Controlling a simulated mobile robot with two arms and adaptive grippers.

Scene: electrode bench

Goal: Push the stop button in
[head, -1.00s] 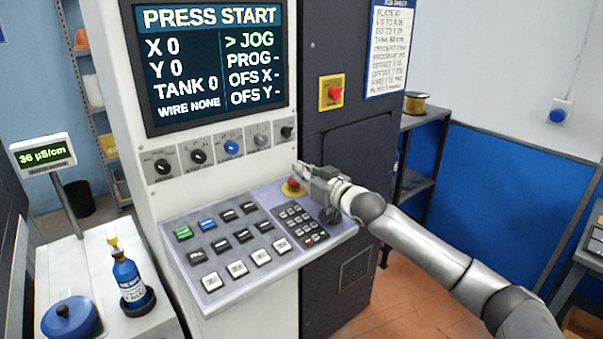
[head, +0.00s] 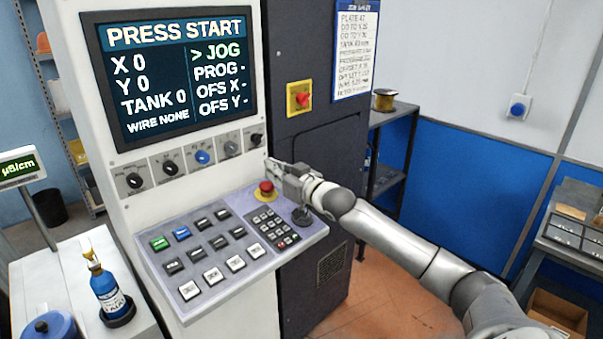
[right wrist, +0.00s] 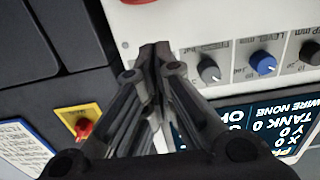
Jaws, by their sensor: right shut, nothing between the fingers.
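The stop button (head: 266,187) is a red mushroom head on a yellow base, at the upper right of the sloped key panel (head: 205,215). Whether it is pushed in or out I cannot tell. My right gripper (head: 273,164) is shut and empty, just above and behind the button in the head view, seemingly apart from it. In the right wrist view the shut fingertips (right wrist: 153,50) point towards the white console front. A sliver of red (right wrist: 138,1) at the top edge there is probably the button, mostly cut off. My left gripper is not in view.
A screen (head: 180,72) reads PRESS START above a row of knobs (head: 202,157). A separate red switch on a yellow plate (head: 299,98) is on the dark cabinet. A blue bottle (head: 107,290) stands at lower left. Open floor lies right of the console.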

